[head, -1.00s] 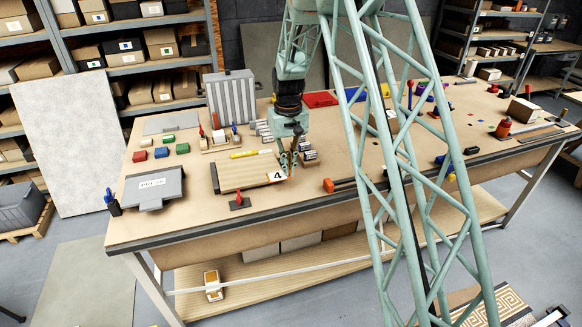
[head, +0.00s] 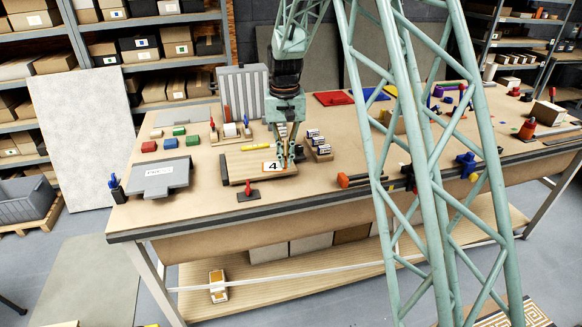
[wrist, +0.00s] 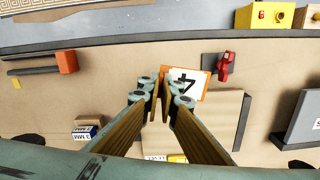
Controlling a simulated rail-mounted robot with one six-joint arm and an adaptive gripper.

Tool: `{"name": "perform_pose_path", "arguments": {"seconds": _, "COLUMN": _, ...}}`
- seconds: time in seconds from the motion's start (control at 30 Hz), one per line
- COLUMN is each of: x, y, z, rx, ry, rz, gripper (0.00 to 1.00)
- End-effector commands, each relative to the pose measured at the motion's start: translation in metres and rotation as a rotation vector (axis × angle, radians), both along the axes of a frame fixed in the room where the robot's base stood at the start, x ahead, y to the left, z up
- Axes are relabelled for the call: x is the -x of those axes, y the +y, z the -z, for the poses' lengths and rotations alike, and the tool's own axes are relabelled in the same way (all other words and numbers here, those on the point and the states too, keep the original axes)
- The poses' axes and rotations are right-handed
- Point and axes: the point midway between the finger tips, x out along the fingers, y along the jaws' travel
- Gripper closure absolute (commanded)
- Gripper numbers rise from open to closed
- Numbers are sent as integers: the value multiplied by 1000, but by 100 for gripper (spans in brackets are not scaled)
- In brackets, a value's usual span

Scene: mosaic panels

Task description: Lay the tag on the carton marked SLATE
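The tag (head: 270,166) is a white card with an orange border and a black 4. It also shows in the wrist view (wrist: 188,76), where the 4 is upside down. My gripper (head: 290,160) is over the right part of a light wooden board, its fingers nearly together at the tag's edge; it appears closed on the tag. The fingers also show in the wrist view (wrist: 160,98). Small white-and-blue cartons (head: 318,143) stand right of my gripper; one shows in the wrist view (wrist: 85,131). I cannot read SLATE on any carton.
The wooden board (head: 240,172) lies below the tag. A red-handled piece (head: 248,193) stands in front of it and a grey labelled case (head: 158,182) lies left. An orange-ended bar (head: 343,180) lies right along the front edge. Table between is clear.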

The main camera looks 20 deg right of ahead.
Motion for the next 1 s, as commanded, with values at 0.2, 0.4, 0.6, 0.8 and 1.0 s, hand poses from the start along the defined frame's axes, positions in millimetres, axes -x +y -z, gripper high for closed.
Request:
{"name": "perform_pose_path", "arguments": {"seconds": 0.2, "x": 5, "y": 15, "z": -1, "rx": 0, "ry": -1, "rz": 45, "gripper": 100}}
{"name": "perform_pose_path", "arguments": {"seconds": 0.4, "x": 8, "y": 22, "z": -4, "rx": 0, "ry": 0, "rz": 73, "gripper": 100}}
{"name": "perform_pose_path", "arguments": {"seconds": 0.6, "x": 10, "y": 25, "z": -7, "rx": 0, "ry": 0, "rz": 81, "gripper": 100}}
{"name": "perform_pose_path", "arguments": {"seconds": 0.8, "x": 10, "y": 25, "z": -7, "rx": 0, "ry": 0, "rz": 81, "gripper": 100}}
{"name": "perform_pose_path", "arguments": {"seconds": 1.0, "x": 10, "y": 25, "z": -7, "rx": 0, "ry": 0, "rz": 81, "gripper": 100}}
